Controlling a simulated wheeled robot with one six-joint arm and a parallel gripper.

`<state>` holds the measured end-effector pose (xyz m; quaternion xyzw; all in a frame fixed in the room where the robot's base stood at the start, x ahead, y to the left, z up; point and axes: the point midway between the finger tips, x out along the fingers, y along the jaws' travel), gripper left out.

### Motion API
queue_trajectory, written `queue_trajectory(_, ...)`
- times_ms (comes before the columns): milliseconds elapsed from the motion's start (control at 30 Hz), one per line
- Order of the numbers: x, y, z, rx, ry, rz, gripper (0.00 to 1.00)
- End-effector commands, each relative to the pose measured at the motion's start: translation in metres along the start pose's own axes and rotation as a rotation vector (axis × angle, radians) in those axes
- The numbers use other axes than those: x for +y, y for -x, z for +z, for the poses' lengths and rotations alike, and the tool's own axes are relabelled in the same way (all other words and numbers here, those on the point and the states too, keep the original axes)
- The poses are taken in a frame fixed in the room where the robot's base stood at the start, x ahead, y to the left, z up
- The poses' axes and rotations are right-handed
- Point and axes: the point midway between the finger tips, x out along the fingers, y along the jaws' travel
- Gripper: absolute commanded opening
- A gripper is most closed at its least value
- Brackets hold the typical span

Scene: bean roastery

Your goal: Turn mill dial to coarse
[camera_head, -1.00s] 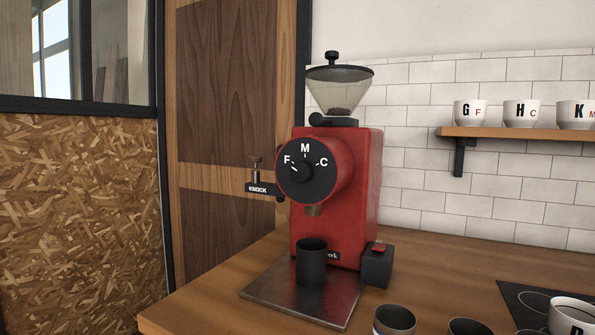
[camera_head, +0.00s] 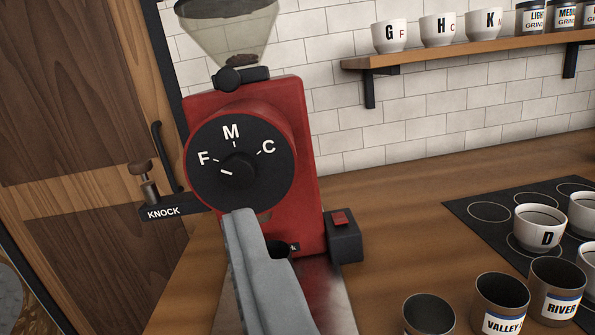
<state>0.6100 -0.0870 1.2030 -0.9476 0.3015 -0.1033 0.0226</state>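The red mill (camera_head: 312,200) stands on the counter. Its round black dial (camera_head: 270,190) faces me with white letters F at left, M at top and C at right. The knob (camera_head: 240,172) in the dial's middle has a white pointer mark on its left, on the F side and slightly below the F tick. My gripper (camera_head: 242,216) shows as a grey shape rising from the bottom edge, its tip just under the dial in the picture. Nothing shows in its grip, and its opening cannot be made out. It covers the spout area and most of the dark cup below.
A knock lever (camera_head: 163,212) is left of the mill. A black box with a red switch (camera_head: 344,232) stands at its right. Cups (camera_head: 428,316) stand at front right, near a black mat (camera_head: 470,208). A wall shelf (camera_head: 470,50) holds cups and tins.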

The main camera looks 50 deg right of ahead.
Motion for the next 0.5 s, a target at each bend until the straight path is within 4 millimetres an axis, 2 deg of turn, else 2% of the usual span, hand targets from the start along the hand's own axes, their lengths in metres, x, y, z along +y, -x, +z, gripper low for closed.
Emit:
queue_trajectory(100,0.0,-0.022,0.026,-0.058,0.048,0.124,0.59)
queue_trajectory(200,0.002,-0.033,0.044,-0.106,0.088,0.208,0.59)
queue_trajectory(333,0.003,-0.039,0.059,-0.151,0.121,0.273,0.59)
queue_trajectory(500,0.005,-0.044,0.065,-0.169,0.134,0.298,0.59)
